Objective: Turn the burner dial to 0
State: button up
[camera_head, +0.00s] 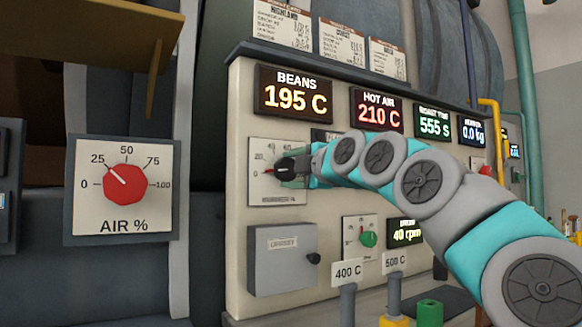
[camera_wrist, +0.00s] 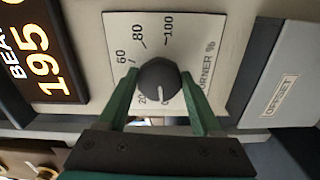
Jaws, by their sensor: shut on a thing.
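The burner dial is a black round knob (camera_wrist: 158,74) on a white scale plate labelled BURNER % (camera_wrist: 112,28). The knob also shows in the head view (camera_head: 284,164), on the left of the cream panel. My gripper (camera_wrist: 160,77) has its two green fingers on opposite sides of the knob, shut on it; it also shows in the head view (camera_head: 296,167). In the wrist view the knob's white mark points down, close to the low end of the scale, just beside the 20. The 0 is hard to make out there. The 40 is hidden by a finger.
A red AIR % dial (camera_head: 125,185) stands left. Levers tagged 400 C (camera_head: 348,271) and 500 C (camera_head: 396,262) stand in front. Displays (camera_head: 293,93) line the top.

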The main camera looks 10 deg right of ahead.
jog(key=shift+n, duration=0.5)
jog(key=o, duration=1.3)
jog(key=shift+o, duration=0.2)
jog(key=shift+s, duration=0.1)
jog(key=v, duration=0.7)
jog(key=shift+s+b, duration=0.3)
jog(key=shift+b, duration=0.15)
jog(key=shift+d, duration=0.1)
